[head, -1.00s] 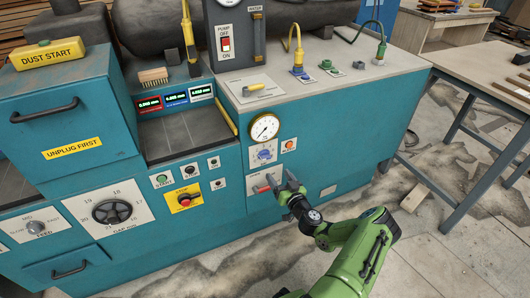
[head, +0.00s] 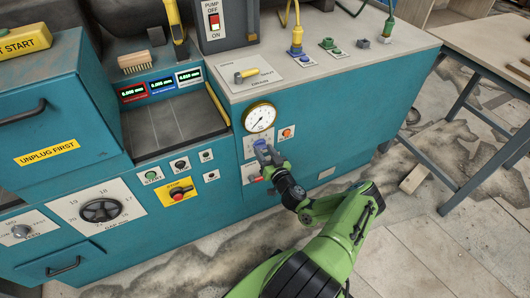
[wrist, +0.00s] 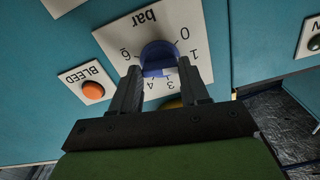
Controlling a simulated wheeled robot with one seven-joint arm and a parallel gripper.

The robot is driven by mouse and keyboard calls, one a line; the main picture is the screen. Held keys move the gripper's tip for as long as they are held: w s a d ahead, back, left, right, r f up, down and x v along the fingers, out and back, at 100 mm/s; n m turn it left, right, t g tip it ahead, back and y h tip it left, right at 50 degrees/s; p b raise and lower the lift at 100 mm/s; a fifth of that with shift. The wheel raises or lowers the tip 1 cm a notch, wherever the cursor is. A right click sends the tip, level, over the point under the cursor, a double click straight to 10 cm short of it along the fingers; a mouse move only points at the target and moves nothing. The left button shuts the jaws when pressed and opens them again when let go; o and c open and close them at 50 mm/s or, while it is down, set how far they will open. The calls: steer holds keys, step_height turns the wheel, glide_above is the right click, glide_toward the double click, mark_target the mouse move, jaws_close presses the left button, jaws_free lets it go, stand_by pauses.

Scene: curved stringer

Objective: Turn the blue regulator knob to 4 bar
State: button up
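The blue regulator knob (wrist: 157,56) sits on a white plate (wrist: 198,62) marked "bar", with a scale from 0 to 6 that appears upside down in the wrist view. A pale mark shows on the knob's lower edge, near the 3; the exact setting is hard to read. My gripper (wrist: 160,82) is open, with one finger on each side of the knob's lower part. Whether the fingers touch it is unclear.
An orange BLEED button (wrist: 93,90) is beside the knob plate. A red-handled control (head: 255,178) lies below my gripper, partly hidden. The bench top with yellow and green hose fittings is above.

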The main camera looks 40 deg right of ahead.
steer(key=c, duration=0.5)
steer(key=shift+m, duration=0.3)
steer(key=m+p, duration=0.1)
steer(key=m, duration=0.4)
steer(key=m+b, duration=0.1)
steer(key=m, duration=1.7)
steer(key=shift+f, duration=0.15)
